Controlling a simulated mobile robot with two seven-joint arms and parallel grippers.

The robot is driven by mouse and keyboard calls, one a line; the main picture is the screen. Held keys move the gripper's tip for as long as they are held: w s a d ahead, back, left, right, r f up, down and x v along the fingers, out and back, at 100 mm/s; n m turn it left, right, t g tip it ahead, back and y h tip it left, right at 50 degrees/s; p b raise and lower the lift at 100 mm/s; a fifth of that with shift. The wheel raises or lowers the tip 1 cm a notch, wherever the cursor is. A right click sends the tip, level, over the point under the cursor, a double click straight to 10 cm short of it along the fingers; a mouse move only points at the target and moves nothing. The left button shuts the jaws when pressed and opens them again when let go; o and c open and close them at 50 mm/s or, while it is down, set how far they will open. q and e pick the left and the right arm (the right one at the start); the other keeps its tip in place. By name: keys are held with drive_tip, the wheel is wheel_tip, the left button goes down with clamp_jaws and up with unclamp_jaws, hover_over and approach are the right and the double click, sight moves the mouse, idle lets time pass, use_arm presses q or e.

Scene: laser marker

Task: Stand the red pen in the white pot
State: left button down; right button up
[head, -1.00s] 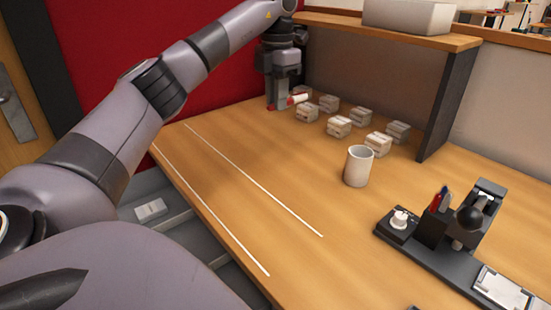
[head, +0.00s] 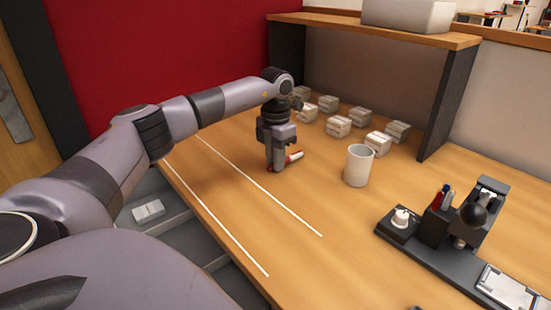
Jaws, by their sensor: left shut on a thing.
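The white pot (head: 358,167) stands upright on the wooden bench, right of centre in the head view. My left gripper (head: 276,166) points down to the left of the pot, low over the bench. It is shut on a red and white pen (head: 295,156), which I take for the red pen. The pen lies nearly level, and its pale end sticks out to the right toward the pot. The fingers hide part of the pen. The pen and pot are apart. My right gripper is out of view.
Several small boxes (head: 338,127) stand behind the pot, below a raised wooden shelf (head: 390,30). A dark device (head: 440,240) at the right holds upright red and blue pens. White lines (head: 262,188) mark the bench. The bench in front of the pot is clear.

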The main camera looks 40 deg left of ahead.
use_arm(q)
drive_tip(key=c, duration=1.1)
unclamp_jaws()
